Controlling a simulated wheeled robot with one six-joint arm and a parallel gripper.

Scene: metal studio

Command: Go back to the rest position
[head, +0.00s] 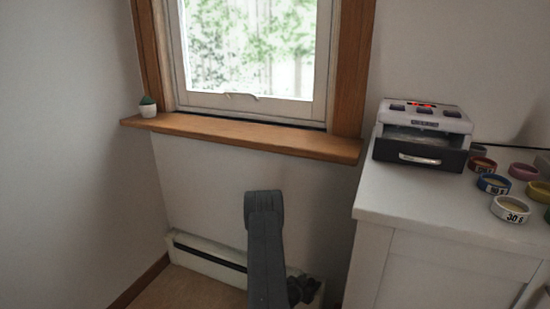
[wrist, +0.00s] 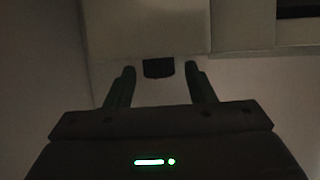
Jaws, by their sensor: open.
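My gripper (wrist: 160,78) shows in the wrist view with its two fingers apart and nothing between them. Beyond the fingertips is a pale surface with a small dark patch; I cannot tell what it is. In the head view my grey arm stands at the bottom middle, in front of the wall below the window. My gripper itself is hard to make out there; dark parts show low beside the arm.
A white cabinet (head: 420,205) stands at the right. On it are a machine with a dark drawer (head: 420,150) and several labelled rings, one a white ring (head: 510,209). A baseboard heater (head: 205,258) runs below.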

